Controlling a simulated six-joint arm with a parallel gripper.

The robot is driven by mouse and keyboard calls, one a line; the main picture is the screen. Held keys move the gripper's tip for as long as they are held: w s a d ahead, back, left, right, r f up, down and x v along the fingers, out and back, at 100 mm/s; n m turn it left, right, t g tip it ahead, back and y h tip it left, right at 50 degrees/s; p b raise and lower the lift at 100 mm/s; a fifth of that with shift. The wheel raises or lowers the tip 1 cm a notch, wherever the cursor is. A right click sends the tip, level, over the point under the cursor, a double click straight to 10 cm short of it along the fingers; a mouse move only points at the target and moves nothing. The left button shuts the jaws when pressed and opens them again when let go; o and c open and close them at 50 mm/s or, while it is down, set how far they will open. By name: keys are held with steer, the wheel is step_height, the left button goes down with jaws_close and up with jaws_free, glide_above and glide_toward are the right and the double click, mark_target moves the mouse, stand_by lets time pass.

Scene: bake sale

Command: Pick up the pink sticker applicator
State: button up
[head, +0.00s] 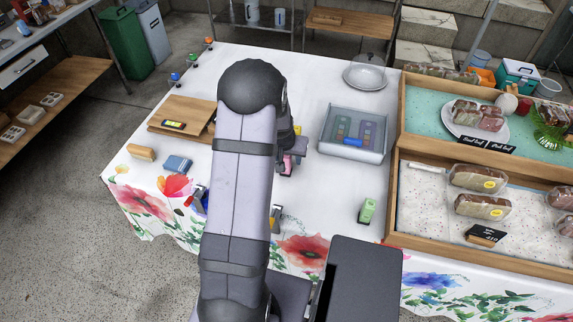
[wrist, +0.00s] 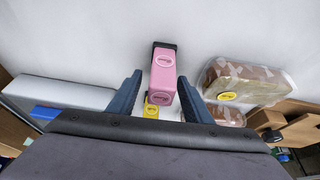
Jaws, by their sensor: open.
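The pink sticker applicator (wrist: 163,75) stands on the white tabletop in the wrist view, with a dark end at its far side. My gripper (wrist: 166,90) is open, with one dark blue finger on each side of the applicator. A gap shows between the applicator and the left finger; the right finger is close to it, and I cannot tell whether they touch. In the head view the pink applicator (head: 287,166) shows just right of my arm, partly hidden by my gripper (head: 290,155).
A grey tray (head: 353,135) with colored items lies right of my gripper. A green applicator (head: 367,210) stands nearer the front. Wooden display trays (head: 392,200) with packaged loaves (head: 482,206) fill the right side. A blue item (head: 177,164) and a tan block (head: 141,152) lie left.

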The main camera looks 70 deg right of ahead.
jaws_close()
stand_by(0.3)
step_height(320, 180, up, 10)
steer(key=shift+f+b, duration=0.1)
steer(key=shift+b, duration=0.3)
steer(key=c, duration=0.8)
jaws_free()
steer(key=shift+c, duration=1.3)
steer(key=shift+d, duration=0.1)
